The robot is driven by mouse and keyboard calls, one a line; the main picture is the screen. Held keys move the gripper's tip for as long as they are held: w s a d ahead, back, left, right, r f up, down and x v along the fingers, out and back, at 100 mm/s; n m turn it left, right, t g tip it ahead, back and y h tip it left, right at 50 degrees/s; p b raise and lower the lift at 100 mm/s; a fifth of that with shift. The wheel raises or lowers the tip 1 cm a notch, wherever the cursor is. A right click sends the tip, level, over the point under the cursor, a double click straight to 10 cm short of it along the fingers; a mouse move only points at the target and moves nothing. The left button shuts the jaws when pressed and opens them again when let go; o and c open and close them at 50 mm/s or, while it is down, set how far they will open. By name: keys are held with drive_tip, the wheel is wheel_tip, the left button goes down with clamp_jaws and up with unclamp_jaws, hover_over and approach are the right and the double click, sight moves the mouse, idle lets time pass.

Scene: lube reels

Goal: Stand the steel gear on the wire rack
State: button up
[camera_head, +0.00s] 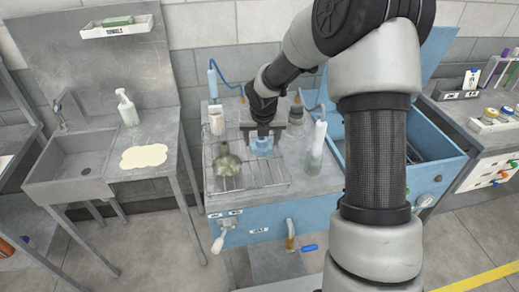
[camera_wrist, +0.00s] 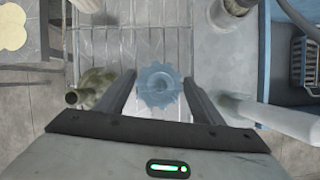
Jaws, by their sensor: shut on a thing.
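The gear (camera_wrist: 160,88) is a pale blue-grey toothed wheel, seen between the two fingers of my gripper (camera_wrist: 160,76) in the wrist view. In the head view the gear (camera_head: 262,147) hangs under my gripper (camera_head: 263,138), low over the back right part of the wire rack. My gripper is shut on it. The wire rack (camera_head: 268,174) lies flat on the blue bench, with parallel bars that also show in the wrist view (camera_wrist: 104,45). I cannot tell whether the gear touches the bars.
An olive-green metal part (camera_head: 227,164) with a spout stands on the rack left of my gripper, close to the left finger in the wrist view. The rack's front is clear.

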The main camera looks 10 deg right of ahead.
sight(262, 148)
drive_tip(key=shift+w+f+b, duration=0.1)
drive_tip(key=shift+f+b, duration=0.2)
drive_tip(key=shift+f, duration=1.7)
drive_tip(key=o, duration=1.6)
drive_tip(key=shift+f, duration=0.1)
drive_tip(key=shift+c, duration=0.2)
drive_tip(key=p+v, duration=0.2)
drive_tip(key=v, duration=1)
